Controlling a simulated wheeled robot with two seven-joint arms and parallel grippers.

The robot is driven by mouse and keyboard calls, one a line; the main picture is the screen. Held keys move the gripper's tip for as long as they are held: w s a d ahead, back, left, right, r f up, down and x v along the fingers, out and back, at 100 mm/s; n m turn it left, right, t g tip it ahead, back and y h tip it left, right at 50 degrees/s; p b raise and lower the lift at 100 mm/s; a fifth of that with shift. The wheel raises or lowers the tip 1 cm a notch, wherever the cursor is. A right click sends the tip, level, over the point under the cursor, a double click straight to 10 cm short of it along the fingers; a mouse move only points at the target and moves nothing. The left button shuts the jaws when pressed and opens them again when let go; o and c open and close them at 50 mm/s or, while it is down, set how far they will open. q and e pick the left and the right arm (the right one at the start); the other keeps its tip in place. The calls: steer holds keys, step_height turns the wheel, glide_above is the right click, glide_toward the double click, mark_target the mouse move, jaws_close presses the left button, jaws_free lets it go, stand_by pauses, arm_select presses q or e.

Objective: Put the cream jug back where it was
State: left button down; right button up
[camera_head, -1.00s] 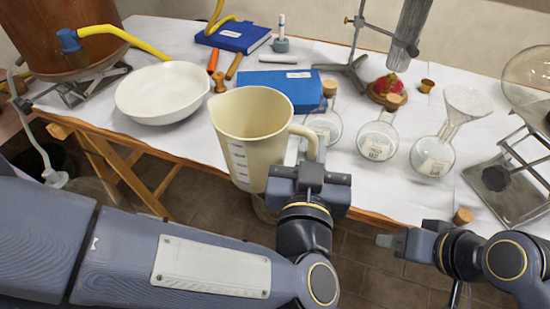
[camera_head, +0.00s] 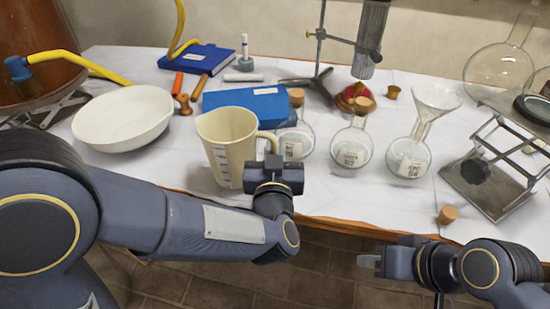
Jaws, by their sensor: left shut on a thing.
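The cream jug (camera_head: 226,150) is upright over the front part of the white-covered table (camera_head: 320,200), with grey markings on its side and its handle to the right. I cannot tell whether its base touches the table. My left gripper (camera_head: 272,164) is shut on the jug's handle, and hides the lower part of it. My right gripper (camera_head: 370,262) is low at the right, in front of the table edge and away from the jug. Its fingertips are too small to tell whether they are open.
A white bowl (camera_head: 123,118) is left of the jug. A blue book (camera_head: 246,106) lies behind it. Corked flasks (camera_head: 295,142) (camera_head: 351,148) and a funnel flask (camera_head: 408,158) stand to the right. A loose cork (camera_head: 447,214) and a metal jack stand (camera_head: 490,185) are further right.

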arm_select(q)
steer(key=shift+f, duration=0.9)
steer(key=c, duration=1.9)
jaws_free()
steer(key=shift+f, duration=0.15)
steer(key=o, duration=0.4)
steer(key=shift+o, duration=0.2)
steer(key=shift+r, duration=0.35)
steer(key=s+a, duration=0.1)
steer(key=s, duration=1.1)
steer(key=shift+a+p, duration=0.15)
steer(key=shift+p, duration=0.2)
